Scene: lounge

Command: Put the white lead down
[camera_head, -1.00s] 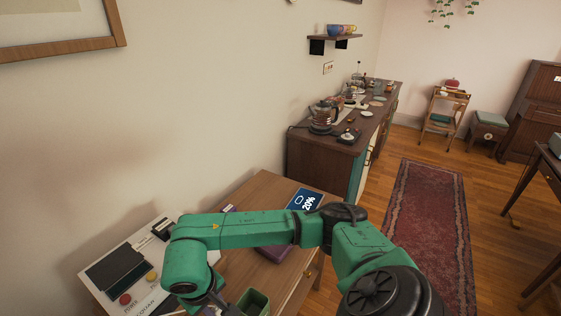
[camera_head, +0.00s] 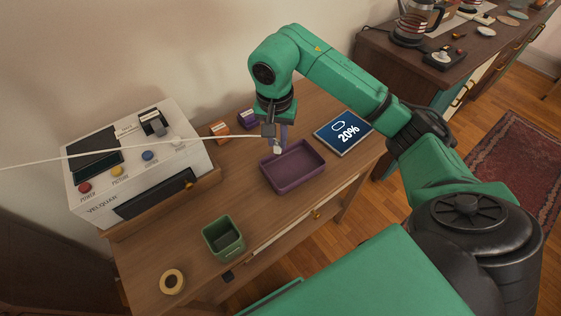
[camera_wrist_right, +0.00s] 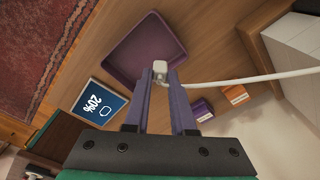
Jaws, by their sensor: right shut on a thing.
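The white lead (camera_head: 120,156) runs through the air from the left edge of the head view, across the front of the white machine, to my right gripper (camera_head: 278,148). My right gripper is shut on the lead's white plug end, above the back edge of the purple tray (camera_head: 268,179). In the right wrist view the white plug (camera_wrist_right: 160,70) sits between the fingertips, and the lead (camera_wrist_right: 240,80) trails off to the right. The purple tray (camera_wrist_right: 120,68) looks empty there. My left gripper is not in view.
The white machine (camera_head: 190,150) stands at the left of the desk. An orange box (camera_head: 219,130) and a purple box (camera_head: 248,119) are at the back. A "20%" panel (camera_head: 343,131) lies right of the tray. A green pot (camera_head: 241,252) and a tape roll (camera_head: 173,281) stand in front.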

